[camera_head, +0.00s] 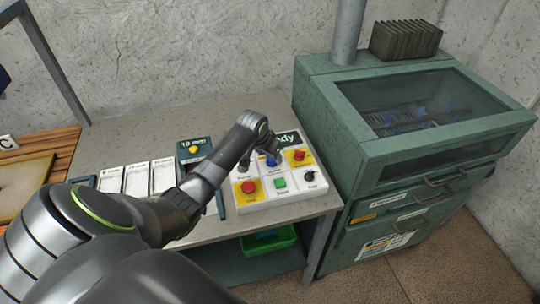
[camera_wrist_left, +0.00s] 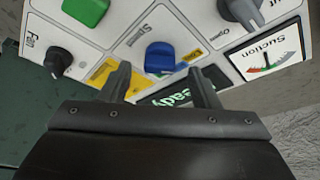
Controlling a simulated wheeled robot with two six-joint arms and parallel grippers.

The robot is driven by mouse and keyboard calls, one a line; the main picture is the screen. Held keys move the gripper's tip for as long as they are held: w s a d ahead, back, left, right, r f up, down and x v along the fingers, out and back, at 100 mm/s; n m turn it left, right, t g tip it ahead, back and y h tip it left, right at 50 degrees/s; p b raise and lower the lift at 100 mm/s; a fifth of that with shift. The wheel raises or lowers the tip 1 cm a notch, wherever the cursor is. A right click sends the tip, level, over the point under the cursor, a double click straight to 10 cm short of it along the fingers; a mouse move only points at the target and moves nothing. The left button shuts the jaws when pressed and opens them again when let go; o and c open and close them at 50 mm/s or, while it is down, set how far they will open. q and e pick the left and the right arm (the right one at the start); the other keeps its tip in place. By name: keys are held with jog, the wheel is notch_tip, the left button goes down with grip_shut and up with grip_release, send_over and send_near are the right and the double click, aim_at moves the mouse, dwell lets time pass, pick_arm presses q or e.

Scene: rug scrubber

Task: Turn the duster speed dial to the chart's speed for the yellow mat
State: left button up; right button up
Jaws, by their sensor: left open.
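A blue dial (camera_wrist_left: 162,57) sits on the white control panel (camera_wrist_left: 120,25); its label is too blurred to read surely. It also shows in the head view (camera_head: 273,160), partly behind my gripper. My left gripper (camera_wrist_left: 161,84) is open and empty above the panel, its two fingertips apart on either side of the blue dial's line, just short of it. No contact shows. A tan-yellow mat (camera_head: 22,183) lies at the far left, partly cut off. A printed sheet (camera_head: 386,243) on the green cabinet is too small to read. My right gripper is not in view.
A black Fan dial (camera_wrist_left: 57,60), a grey dial (camera_wrist_left: 243,13), a green button (camera_wrist_left: 86,10) and a Suction gauge (camera_wrist_left: 266,61) surround the blue dial. A red button (camera_head: 249,187) stands near.

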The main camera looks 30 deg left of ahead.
pick_arm(q)
jog(key=shift+x, duration=0.85)
jog(key=shift+c, duration=0.5)
jog(key=c, duration=0.9)
